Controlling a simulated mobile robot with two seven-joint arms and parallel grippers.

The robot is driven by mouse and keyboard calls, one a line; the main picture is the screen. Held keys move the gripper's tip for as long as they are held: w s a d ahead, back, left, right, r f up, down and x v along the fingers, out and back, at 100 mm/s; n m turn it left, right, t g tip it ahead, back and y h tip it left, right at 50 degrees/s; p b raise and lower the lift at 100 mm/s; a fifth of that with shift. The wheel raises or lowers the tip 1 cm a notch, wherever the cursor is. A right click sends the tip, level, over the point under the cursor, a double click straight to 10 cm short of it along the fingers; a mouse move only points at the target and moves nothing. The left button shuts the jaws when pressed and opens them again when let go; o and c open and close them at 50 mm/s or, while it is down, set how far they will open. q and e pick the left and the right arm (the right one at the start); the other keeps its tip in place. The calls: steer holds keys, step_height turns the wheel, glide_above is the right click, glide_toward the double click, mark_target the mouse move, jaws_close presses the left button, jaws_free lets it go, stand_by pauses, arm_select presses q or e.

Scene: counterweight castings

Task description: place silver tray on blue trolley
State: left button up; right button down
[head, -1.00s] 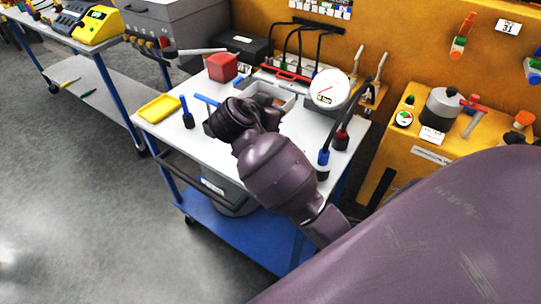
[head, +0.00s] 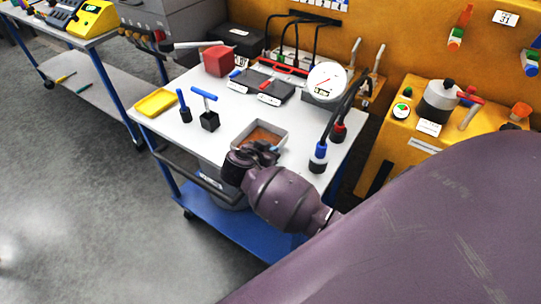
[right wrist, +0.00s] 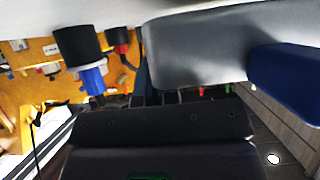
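The silver tray (head: 286,132), a small grey rectangular tray with a brown inside, is at the front right part of the blue trolley (head: 228,152), which has a white top and blue frame. My right gripper (head: 258,150) is at the tray's near side and appears shut on its near wall; the fingertips are mostly hidden. I cannot tell whether the tray touches the trolley top. In the right wrist view, a large blurred grey surface, seemingly the tray, is close to the dark gripper body. My left gripper is not in view.
On the trolley top stand a yellow dish (head: 157,102), a red box (head: 218,60), a blue T-handled tool (head: 208,112), dark flat boxes (head: 262,86), a round gauge (head: 326,82) and a blue-black connector (head: 318,157). A yellow cabinet (head: 400,140) stands at the right.

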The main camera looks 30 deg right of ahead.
steer(key=shift+f, duration=0.85)
steer(key=shift+f, duration=0.1)
steer(key=c, duration=1.4)
jaws_free()
steer(key=shift+o, duration=0.2)
steer(key=b+v, duration=0.1)
steer(key=v, duration=1.1)
steer(key=shift+a, duration=0.1)
